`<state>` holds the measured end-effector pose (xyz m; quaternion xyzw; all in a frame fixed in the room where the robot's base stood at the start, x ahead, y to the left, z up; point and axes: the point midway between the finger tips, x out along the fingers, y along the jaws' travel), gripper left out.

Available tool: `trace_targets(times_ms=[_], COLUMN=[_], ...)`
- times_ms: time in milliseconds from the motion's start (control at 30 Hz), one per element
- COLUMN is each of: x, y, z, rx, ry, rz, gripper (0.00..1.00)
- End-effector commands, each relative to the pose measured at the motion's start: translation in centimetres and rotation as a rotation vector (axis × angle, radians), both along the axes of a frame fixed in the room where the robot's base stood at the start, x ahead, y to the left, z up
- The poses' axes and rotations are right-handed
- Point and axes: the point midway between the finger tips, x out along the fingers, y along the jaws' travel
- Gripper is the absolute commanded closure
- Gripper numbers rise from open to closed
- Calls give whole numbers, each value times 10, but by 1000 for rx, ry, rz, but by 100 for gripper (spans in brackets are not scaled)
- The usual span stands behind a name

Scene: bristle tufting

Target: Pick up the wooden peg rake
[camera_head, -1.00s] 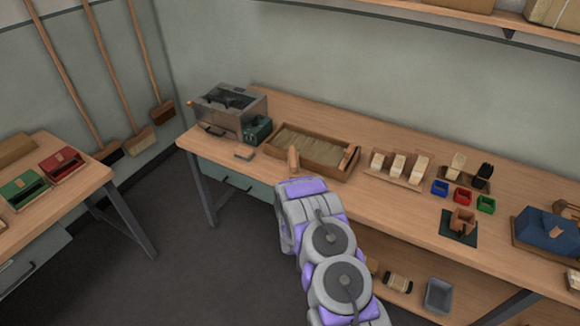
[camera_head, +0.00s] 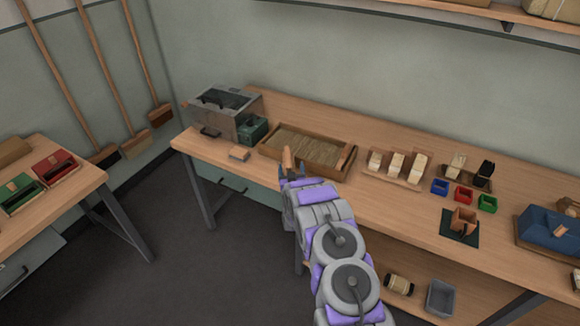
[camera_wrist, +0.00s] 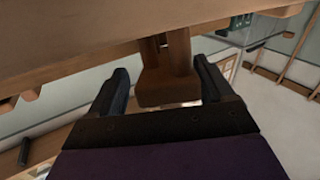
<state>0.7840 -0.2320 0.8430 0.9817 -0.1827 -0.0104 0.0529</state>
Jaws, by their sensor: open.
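A small upright wooden piece (camera_head: 288,160), which I take to be the handle of the wooden peg rake, stands at the front side of the wooden tray (camera_head: 323,174). My gripper (camera_head: 291,172) is at this piece, with its dark fingers apart. In the wrist view, a wooden block on a stem (camera_wrist: 168,86) shows between the two open fingers (camera_wrist: 163,72). A gap shows on each side of it, and I see no clear contact. The rest of the rake is hidden or cannot be told from the tray.
A grey machine (camera_head: 222,108) with a green box (camera_head: 251,130) stands left of the tray. A small block (camera_head: 239,153) lies near the bench's front edge. Brushes (camera_head: 396,164) and coloured bins (camera_head: 463,194) stand to the right. A long wooden surface (camera_wrist: 90,45) crosses above the fingers.

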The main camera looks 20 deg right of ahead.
Motion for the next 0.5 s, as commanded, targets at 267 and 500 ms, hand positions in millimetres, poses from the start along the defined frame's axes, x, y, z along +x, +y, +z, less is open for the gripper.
trace_targets(times_ms=[267,500], x=[18,18], y=[0,-3], z=[1,0], rx=[-4,0], ry=[1,1], rz=[1,2], gripper=[19,26])
